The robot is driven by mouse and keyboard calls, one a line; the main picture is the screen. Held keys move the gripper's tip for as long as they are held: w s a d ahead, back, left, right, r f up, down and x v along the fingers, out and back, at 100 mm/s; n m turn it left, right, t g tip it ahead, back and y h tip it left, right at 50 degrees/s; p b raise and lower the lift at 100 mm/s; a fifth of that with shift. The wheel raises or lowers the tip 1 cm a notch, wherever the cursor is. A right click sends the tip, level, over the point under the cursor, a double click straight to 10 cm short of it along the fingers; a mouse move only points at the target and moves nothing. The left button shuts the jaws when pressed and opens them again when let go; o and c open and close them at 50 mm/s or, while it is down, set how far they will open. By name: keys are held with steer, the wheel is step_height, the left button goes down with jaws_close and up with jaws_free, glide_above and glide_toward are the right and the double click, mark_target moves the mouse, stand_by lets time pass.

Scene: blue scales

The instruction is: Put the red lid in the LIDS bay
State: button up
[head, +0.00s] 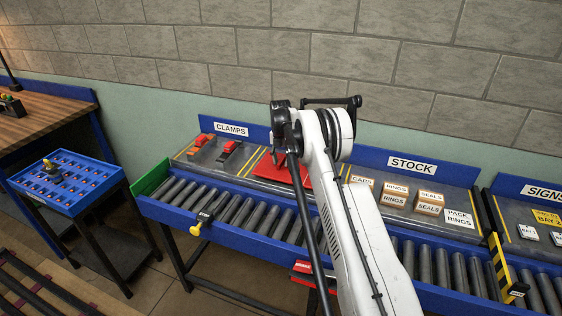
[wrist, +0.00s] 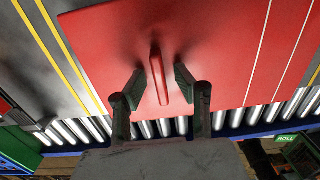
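The red lid (head: 268,168) lies on the grey sloped shelf behind the rollers, partly hidden by my arm in the head view. In the wrist view the lid (wrist: 100,48) is a broad flat red plate with a thin upright red handle (wrist: 158,72) in its middle. My gripper (wrist: 157,86) is open, with one dark finger on each side of the handle and a gap on both sides. The fingers look close over the lid; whether they touch it I cannot tell. My gripper is hidden behind my arm in the head view. No LIDS sign shows.
A CLAMPS bay (head: 232,129) with red clamps is left of the lid. A STOCK bay (head: 411,166) with several labelled boxes is right. A roller conveyor (head: 240,212) with blue rails runs in front. A blue tray table (head: 66,182) stands at left.

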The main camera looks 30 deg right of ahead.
step_height(320, 180, up, 11)
steer(key=b, duration=0.1)
steer(key=s+a+r+m+t, duration=0.1)
steer(key=s+a+r+m, duration=0.25)
steer(key=r, duration=0.45)
steer(key=s+a+r+m+t, duration=0.1)
steer(key=s+a+r+m, duration=0.3)
steer(key=r, duration=0.5)
steer(key=s+a+r+m+t, duration=0.2)
steer(key=s+a+r+m, duration=0.45)
steer(key=s, duration=0.65)
steer(key=s+a+r+m+t, duration=0.1)
steer(key=s+a+m, duration=0.25)
steer(key=s, duration=0.55)
steer(key=s+a+m+t, duration=0.1)
steer(key=s+a+m, duration=0.1)
steer(key=s+a, duration=0.5)
steer(key=s+f+m, duration=0.3)
steer(key=s+f, duration=0.1)
steer(key=s, duration=0.4)
steer(key=s+a+f+m+t, duration=0.1)
steer(key=s+f+m, duration=0.2)
steer(key=s, duration=0.5)
steer(key=shift+f+m, duration=0.4)
steer(key=shift+m, duration=0.15)
steer(key=shift+a+f, duration=0.1)
steer(key=shift+f, duration=0.05)
